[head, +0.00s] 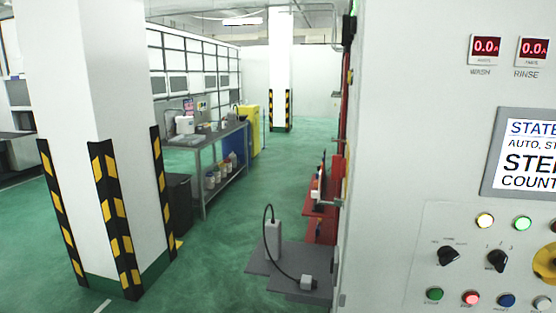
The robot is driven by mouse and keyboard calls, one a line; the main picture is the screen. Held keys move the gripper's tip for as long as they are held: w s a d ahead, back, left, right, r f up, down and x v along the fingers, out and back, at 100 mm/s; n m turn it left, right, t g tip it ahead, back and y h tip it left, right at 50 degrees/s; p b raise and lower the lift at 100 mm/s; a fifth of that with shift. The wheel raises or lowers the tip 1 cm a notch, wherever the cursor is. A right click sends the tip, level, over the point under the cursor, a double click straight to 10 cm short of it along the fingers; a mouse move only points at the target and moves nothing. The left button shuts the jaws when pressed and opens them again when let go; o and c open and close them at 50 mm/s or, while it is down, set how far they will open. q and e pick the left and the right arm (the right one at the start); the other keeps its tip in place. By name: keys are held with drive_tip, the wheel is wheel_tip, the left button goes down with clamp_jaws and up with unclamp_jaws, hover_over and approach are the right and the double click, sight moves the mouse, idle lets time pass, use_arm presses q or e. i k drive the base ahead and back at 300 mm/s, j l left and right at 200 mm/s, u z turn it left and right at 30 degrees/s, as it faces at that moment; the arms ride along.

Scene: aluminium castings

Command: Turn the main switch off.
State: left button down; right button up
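A white machine cabinet (400,120) fills the right side of the head view. Its front carries a control panel with two black rotary knobs, a left knob (448,256) and a right knob (497,260). A round yellow part (546,262) is cut off by the right edge of the picture, so I cannot tell whether it is the main switch. No switch in view can be read as the main switch; the small labels are too blurred. Neither of my grippers is in view.
The panel also has a screen (525,150), red displays marked wash (486,46) and rinse (533,47), lit lamps and coloured buttons. A grey platform (290,272) lies low beside the cabinet.

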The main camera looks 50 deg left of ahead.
sight(338, 162)
drive_tip(key=j+u, duration=0.35)
drive_tip(key=j, duration=0.15)
drive_tip(key=i+j+u, duration=0.3)
drive_tip(key=j, duration=0.15)
drive_tip(key=k+j, duration=0.05)
drive_tip(key=k, duration=0.05)
